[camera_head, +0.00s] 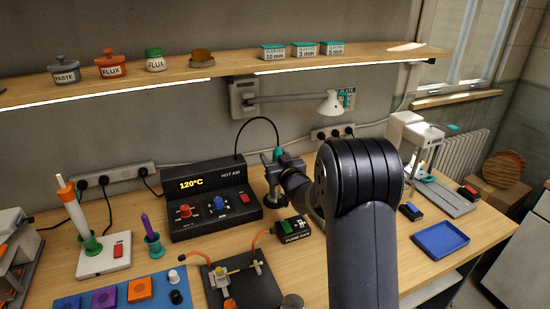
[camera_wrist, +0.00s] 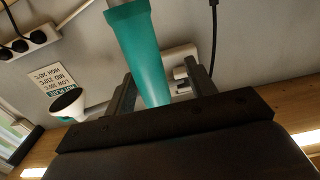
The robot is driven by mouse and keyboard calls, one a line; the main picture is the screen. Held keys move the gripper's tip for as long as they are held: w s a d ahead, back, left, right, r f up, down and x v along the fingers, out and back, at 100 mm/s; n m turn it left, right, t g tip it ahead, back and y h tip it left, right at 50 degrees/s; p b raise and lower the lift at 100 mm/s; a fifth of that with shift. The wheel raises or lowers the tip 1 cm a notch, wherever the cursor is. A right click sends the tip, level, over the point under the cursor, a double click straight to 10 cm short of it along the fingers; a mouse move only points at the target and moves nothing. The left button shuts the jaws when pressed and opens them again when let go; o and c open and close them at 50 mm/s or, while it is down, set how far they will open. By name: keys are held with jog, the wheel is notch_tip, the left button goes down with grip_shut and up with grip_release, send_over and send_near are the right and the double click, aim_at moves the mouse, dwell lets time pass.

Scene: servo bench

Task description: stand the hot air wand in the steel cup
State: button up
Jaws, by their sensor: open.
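The hot air wand has a teal handle (camera_head: 278,152), seen just right of the hot air station in the head view, with a black cable arching to its top. In the wrist view the teal handle (camera_wrist: 145,60) stands between the two dark fingers. My gripper (camera_head: 274,161) is open around the wand; firm contact does not show. Its fingers also show in the wrist view (camera_wrist: 160,78). The wand's lower part is hidden. I cannot make out the steel cup for certain; my arm hides part of the bench.
The hot air station (camera_head: 208,197) reads 120°C, just left of my gripper. A fume fan switch box (camera_head: 293,229) and a black fixture (camera_head: 240,280) lie in front. A blue tray (camera_head: 440,240) is at right. A shelf (camera_head: 225,72) and a lamp (camera_head: 330,103) are above.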

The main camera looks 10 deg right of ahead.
jog(key=shift+s, duration=0.1)
jog(key=s+d+b, duration=0.2)
jog(key=s, duration=0.8)
jog(key=shift+s+b, duration=0.25)
jog(key=shift+b, duration=0.1)
jog(key=w+p, duration=0.1)
jog(key=w, duration=0.2)
jog(key=w+a+p, duration=0.1)
jog(key=w, duration=0.3)
jog(key=w+a+p, duration=0.1)
jog(key=w, duration=0.2)
jog(key=shift+w, duration=0.4)
jog(key=shift+f, duration=0.1)
